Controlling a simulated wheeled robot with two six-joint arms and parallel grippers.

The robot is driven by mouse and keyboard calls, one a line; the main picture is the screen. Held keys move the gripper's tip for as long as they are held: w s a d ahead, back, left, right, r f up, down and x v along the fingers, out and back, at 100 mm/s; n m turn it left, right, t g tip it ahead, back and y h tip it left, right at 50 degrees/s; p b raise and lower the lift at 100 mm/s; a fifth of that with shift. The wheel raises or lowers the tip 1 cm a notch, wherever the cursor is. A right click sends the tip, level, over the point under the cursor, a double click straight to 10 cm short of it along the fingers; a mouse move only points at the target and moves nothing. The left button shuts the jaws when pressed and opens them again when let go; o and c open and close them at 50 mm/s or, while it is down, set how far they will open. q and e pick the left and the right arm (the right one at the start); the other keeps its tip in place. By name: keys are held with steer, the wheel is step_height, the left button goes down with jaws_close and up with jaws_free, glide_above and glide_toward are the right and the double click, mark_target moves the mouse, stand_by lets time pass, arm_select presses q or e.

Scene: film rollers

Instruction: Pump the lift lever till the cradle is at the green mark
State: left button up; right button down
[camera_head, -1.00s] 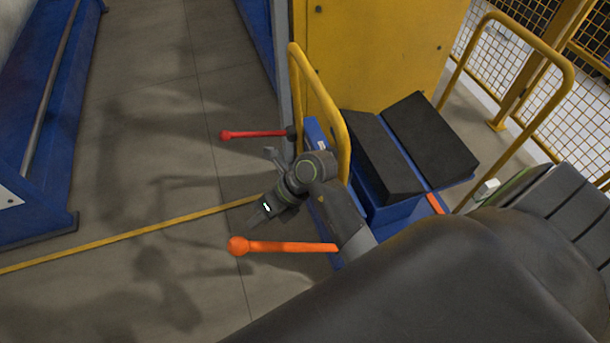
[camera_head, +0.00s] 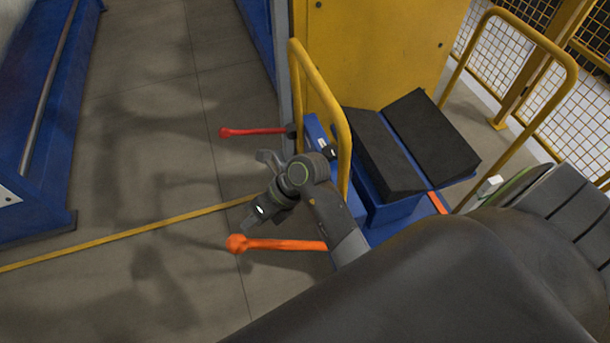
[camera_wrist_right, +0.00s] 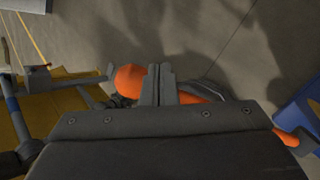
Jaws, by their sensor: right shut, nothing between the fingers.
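The orange lever (camera_head: 285,245) with a round knob sticks out to the left, nearly level, from low on the blue cart. My right gripper (camera_head: 248,222) is shut and empty, its fingertips just above the lever near the knob. In the right wrist view the shut fingers (camera_wrist_right: 157,84) cross in front of the orange lever (camera_wrist_right: 198,94), beside its knob (camera_wrist_right: 129,79); I cannot tell whether they touch. The cradle appears to be the two black slanted pads (camera_head: 432,138) on the blue frame. I cannot make out a green mark. My left gripper is out of view.
A red lever (camera_head: 254,131) sticks out farther back. A yellow hoop rail (camera_head: 322,92) stands close behind my right wrist, and another yellow rail (camera_head: 530,45) is at right. A yellow cabinet (camera_head: 375,45) stands behind. The floor at left is clear up to a blue rack (camera_head: 45,120).

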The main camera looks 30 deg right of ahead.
steer(key=shift+b+x, duration=1.05)
steer(key=shift+x, duration=0.85)
